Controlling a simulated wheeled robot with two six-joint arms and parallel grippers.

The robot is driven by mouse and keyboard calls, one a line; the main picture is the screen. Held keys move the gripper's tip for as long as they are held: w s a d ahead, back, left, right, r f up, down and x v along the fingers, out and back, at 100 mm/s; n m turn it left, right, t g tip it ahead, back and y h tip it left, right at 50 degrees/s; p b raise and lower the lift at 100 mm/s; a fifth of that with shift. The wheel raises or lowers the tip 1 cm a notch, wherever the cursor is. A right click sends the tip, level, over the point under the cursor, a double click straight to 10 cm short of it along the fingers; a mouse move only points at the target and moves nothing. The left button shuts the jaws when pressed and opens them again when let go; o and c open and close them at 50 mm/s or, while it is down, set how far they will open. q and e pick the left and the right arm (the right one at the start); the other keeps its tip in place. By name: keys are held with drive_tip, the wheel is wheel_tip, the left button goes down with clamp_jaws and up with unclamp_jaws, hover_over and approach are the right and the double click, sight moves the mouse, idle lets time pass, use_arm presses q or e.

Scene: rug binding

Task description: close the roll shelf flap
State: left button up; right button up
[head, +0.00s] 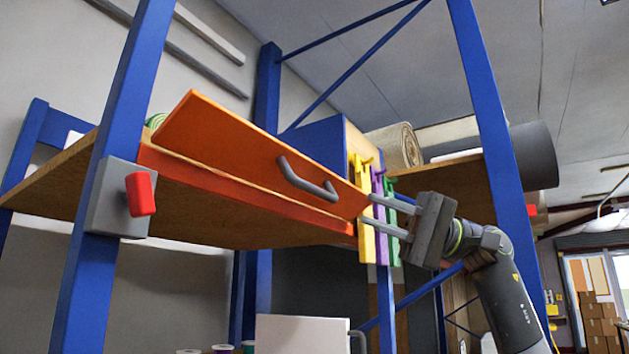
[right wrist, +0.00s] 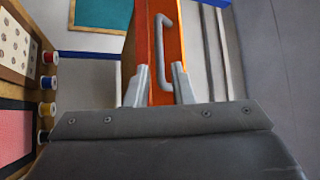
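The roll shelf flap (head: 255,150) is a long orange panel at the front of the wooden shelf. It stands tilted out of line with the orange shelf edge (head: 240,189) below it, its left end higher than its right. A grey bar handle (head: 307,184) is on its face. My right gripper (head: 366,210) is at the flap's right end, its two fingers apart. In the right wrist view the flap (right wrist: 165,65) and handle (right wrist: 159,48) show between and beyond the fingertips (right wrist: 160,75); I cannot tell whether they touch. My left gripper is not in view.
A blue upright with a grey box and red knob (head: 141,194) stands left of the flap. Yellow, purple and green hanging pieces (head: 378,205) are close behind my right fingers. Another blue upright (head: 490,120) is near my right arm. Rolls (head: 395,147) lie on the shelf behind.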

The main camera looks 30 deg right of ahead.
sight(321, 191)
drive_tip(key=p+x, duration=0.3)
drive_tip(key=x, duration=0.7)
drive_tip(key=shift+r, duration=0.1)
drive_tip(key=shift+w+a+p, duration=0.2)
drive_tip(key=shift+a+p, duration=0.1)
drive_tip(key=shift+a, duration=0.1)
clamp_jaws()
